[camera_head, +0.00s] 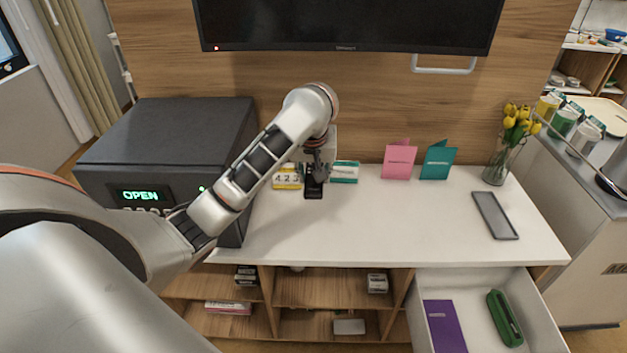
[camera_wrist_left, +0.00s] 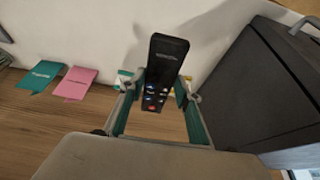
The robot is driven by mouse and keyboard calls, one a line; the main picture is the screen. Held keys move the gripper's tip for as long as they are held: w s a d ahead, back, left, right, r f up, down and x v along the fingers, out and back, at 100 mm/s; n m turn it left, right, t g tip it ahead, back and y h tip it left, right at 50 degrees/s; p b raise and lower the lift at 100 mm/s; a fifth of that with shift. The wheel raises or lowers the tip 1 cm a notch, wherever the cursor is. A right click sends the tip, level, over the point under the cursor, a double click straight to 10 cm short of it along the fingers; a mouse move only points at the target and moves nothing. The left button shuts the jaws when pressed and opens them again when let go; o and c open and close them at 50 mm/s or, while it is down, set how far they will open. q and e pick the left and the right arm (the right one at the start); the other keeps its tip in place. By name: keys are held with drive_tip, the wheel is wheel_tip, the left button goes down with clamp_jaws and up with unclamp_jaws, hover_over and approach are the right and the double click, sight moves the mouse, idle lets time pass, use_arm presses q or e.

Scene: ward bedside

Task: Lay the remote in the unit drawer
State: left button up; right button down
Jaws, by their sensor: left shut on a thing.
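The black remote (camera_wrist_left: 163,75) is between the fingers of my left gripper (camera_wrist_left: 160,95), its buttons facing the wrist camera. In the head view the remote (camera_head: 313,188) hangs below the left gripper (camera_head: 318,168) at the back of the white unit top; whether it touches the surface I cannot tell. The unit drawer (camera_head: 535,310) is pulled open at the lower right. It holds a purple booklet (camera_head: 445,326) and a green case (camera_head: 505,318), with some bare floor between them. My right gripper is not in view.
A dark safe (camera_head: 170,135) reading OPEN stands left. A pink card (camera_head: 398,162), a teal card (camera_head: 438,161) and a vase of yellow tulips (camera_head: 497,165) stand along the back. A grey tray-like slab (camera_head: 495,215) lies at right. The middle of the unit top (camera_head: 400,225) is clear.

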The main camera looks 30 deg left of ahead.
use_arm(q)
drive_tip(key=shift+s+a+r, duration=0.1)
drive_tip(key=shift+a+r, duration=0.05)
drive_tip(key=shift+r, duration=0.05)
